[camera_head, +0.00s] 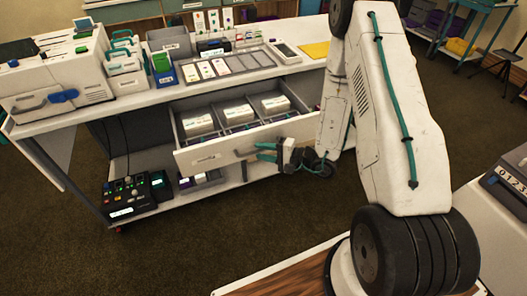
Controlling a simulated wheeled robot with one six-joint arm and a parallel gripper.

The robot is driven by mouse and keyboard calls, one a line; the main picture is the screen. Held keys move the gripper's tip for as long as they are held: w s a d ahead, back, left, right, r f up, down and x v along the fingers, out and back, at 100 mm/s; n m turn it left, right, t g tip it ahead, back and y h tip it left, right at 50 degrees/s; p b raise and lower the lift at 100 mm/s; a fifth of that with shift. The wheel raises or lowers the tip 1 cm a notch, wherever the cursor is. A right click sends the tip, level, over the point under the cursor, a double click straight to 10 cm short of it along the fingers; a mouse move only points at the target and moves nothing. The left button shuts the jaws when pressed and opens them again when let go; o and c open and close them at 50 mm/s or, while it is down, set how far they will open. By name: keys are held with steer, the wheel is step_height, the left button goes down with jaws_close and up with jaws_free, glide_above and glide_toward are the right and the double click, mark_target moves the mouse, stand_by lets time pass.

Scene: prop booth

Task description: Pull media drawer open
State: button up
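The media drawer (222,156) is a white-fronted drawer under the top of the white cart. It stands pulled out, showing compartments with white boxes (238,112) inside. A dark bar handle (243,154) is on its front, and a small label sits to the left. My gripper (258,152) is in front of the drawer at the right end of the handle.
The cart top (140,102) holds a white machine (60,75), a tray of cards (222,66) and a yellow sheet (314,50). A control box with knobs (128,195) sits on the lower shelf (200,198). The carpet (190,245) before the cart is clear.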

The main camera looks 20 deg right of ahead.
steer(key=shift+d, duration=0.15)
steer(key=v, duration=0.7)
steer(key=shift+s+d, duration=0.2)
steer(key=shift+s, duration=0.1)
